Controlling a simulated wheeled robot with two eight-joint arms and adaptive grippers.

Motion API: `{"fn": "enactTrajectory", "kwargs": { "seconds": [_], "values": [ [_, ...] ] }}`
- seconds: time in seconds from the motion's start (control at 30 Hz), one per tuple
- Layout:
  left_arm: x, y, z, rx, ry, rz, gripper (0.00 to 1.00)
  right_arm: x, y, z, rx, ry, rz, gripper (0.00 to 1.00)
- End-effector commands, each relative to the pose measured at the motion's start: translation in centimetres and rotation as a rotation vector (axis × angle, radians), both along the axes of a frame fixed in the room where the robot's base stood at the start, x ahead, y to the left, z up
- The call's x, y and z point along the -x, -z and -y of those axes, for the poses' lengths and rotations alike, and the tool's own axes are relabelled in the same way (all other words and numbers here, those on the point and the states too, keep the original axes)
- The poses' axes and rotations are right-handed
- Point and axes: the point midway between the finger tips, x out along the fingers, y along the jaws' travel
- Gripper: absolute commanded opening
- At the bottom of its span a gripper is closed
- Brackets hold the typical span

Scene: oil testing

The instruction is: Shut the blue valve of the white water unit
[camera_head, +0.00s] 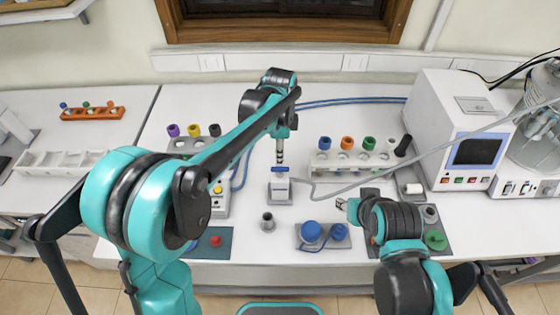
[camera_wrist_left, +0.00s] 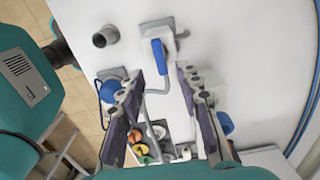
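The white water unit (camera_head: 279,190) stands on a grey base at the middle of the table, with its blue valve (camera_head: 280,180) on top. In the left wrist view the blue valve (camera_wrist_left: 160,57) shows as a long blue handle on the white body. My left gripper (camera_head: 280,158) hangs above the unit, pointing down. In the left wrist view the left gripper (camera_wrist_left: 158,82) is open, its fingers apart and nothing between them. The valve lies just beyond the fingertips, apart from them. My right gripper (camera_head: 343,204) is low over the table at the right; its finger opening is too small to read.
A grey cup (camera_head: 268,222) stands in front of the unit. Blue-capped items (camera_head: 311,232) sit on a grey mat. A vial rack (camera_head: 345,158) and a white machine (camera_head: 455,130) are to the right. A grey hose (camera_head: 360,182) runs rightward from the unit.

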Motion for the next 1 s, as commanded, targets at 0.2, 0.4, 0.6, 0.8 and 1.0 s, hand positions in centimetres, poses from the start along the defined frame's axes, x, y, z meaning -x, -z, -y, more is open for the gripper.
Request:
{"fn": "enactTrajectory", "kwargs": {
  "seconds": [0.2,0.4,0.6,0.8,1.0],
  "values": [
    [0.0,-4.1,0.0,0.0,0.0,0.0,0.34,0.0,0.0,0.0,0.0,0.0,0.0,0.4],
    [0.0,-5.7,0.0,0.0,0.0,0.0,0.34,0.0,0.0,0.0,0.0,0.0,0.0,0.4],
    [0.0,-5.8,0.0,0.0,0.0,0.0,0.34,0.0,0.0,0.0,0.0,0.0,0.0,0.4],
    [0.0,-5.8,0.0,0.0,0.0,0.0,0.34,0.0,0.0,0.0,0.0,0.0,0.0,0.4],
    [0.4,-5.6,-0.6,0.004,-0.031,0.012,0.34,0.0,0.5,0.0,0.0,0.0,0.0,0.4]
  ]
}}
